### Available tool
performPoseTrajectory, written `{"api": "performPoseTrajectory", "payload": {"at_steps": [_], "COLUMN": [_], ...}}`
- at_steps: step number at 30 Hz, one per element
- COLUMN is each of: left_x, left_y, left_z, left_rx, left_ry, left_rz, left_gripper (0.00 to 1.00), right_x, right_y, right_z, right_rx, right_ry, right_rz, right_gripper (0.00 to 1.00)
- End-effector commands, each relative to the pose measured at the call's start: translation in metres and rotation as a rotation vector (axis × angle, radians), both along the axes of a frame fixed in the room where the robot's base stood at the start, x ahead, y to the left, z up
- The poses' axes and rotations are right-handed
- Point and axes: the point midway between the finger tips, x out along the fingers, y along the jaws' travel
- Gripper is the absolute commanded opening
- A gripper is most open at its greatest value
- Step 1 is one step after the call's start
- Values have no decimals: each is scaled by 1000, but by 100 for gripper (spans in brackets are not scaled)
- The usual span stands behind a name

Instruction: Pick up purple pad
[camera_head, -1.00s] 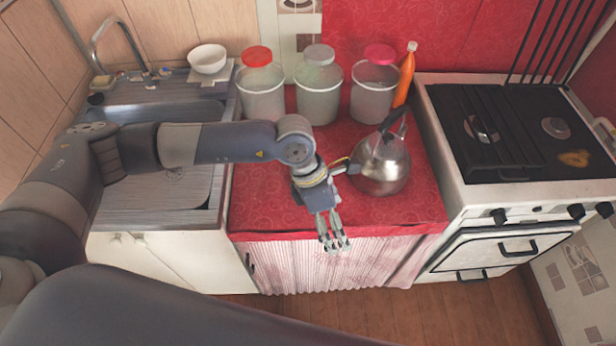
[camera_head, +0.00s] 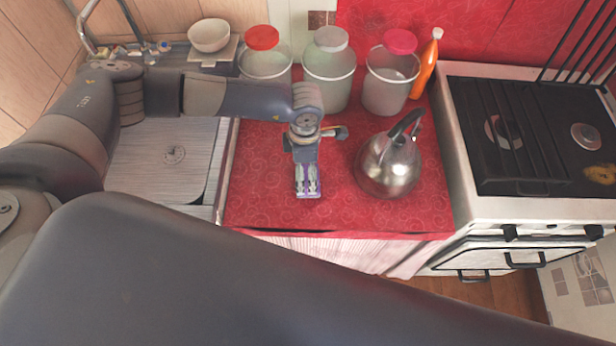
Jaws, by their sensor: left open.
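The purple pad (camera_head: 319,191) lies on the red counter, left of the kettle. Only its thin purple edges show; the rest is hidden under my left gripper. My left gripper (camera_head: 307,190) points down right over the pad with its fingers apart. I cannot tell whether the fingertips touch the pad. My right gripper is not in view.
A steel kettle (camera_head: 388,168) stands close to the right of my left gripper. Three lidded jars and an orange bottle (camera_head: 427,66) line the back. The sink (camera_head: 165,165) is at left and the stove (camera_head: 545,135) at right. The counter's front is clear.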

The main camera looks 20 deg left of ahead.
Motion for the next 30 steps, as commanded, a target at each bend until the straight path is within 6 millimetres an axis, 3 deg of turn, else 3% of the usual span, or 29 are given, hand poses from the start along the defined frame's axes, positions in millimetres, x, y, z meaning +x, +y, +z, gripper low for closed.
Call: {"api": "performPoseTrajectory", "payload": {"at_steps": [4, 12, 22, 24, 30], "left_x": [-2, -2, -2, -2, -2], "left_y": [-4, -7, -7, -7, -7], "left_z": [-12, -46, -52, -52, -52], "left_rx": [1, 0, 0, 0, -1], "left_ry": [4, 2, 0, 0, 1], "left_rz": [-1, 0, 0, 0, 0], "left_gripper": [98, 98, 98, 85, 64], "right_x": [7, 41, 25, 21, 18], "right_y": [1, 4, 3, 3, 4], "right_z": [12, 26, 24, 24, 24], "right_rx": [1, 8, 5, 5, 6], "right_ry": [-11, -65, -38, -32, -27], "right_rz": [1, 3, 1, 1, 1], "right_gripper": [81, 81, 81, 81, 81]}}
